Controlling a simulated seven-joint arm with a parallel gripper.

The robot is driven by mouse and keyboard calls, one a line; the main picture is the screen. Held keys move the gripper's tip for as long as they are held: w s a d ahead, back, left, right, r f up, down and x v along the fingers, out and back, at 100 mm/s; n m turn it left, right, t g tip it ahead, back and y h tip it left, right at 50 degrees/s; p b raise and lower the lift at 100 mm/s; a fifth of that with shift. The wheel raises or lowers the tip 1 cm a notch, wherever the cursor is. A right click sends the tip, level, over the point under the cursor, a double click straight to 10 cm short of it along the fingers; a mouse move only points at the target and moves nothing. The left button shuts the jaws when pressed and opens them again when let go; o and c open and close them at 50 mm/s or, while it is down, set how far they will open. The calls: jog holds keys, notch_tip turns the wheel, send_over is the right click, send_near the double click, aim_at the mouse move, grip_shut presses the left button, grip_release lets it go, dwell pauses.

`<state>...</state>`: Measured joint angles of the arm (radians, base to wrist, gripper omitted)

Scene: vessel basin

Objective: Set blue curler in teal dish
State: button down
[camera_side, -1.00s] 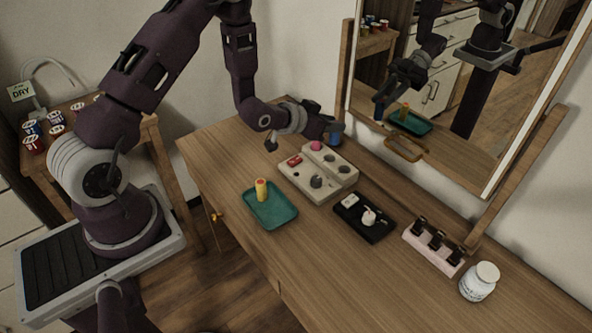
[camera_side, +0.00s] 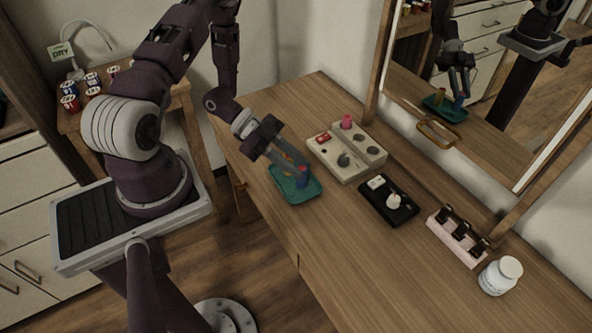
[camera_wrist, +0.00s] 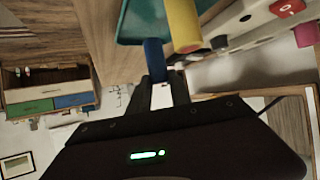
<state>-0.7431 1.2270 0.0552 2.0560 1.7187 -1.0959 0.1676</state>
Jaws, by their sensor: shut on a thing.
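The blue curler (camera_side: 302,178) is between the fingertips of my gripper (camera_side: 298,165), which is shut on it. The curler is upright over the right part of the teal dish (camera_side: 279,189) in the side view. I cannot tell whether its lower end touches the dish floor. A yellow curler (camera_side: 287,158) stands in the dish, partly hidden behind my fingers. In the wrist view the blue curler (camera_wrist: 154,58) is beside the yellow curler (camera_wrist: 182,24), with the teal dish (camera_wrist: 137,25) around and behind them.
A pale organizer (camera_side: 345,172) with a pink item and a red item stands right of the dish. A black tray (camera_side: 376,207), a pink rack (camera_side: 450,240) with dark items and a white bottle (camera_side: 499,277) stand farther right. The front of the table is clear.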

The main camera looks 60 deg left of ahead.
jog(key=shift+f, duration=1.05)
jog(key=c, duration=1.2)
grip_release()
jog(key=shift+f, duration=0.1)
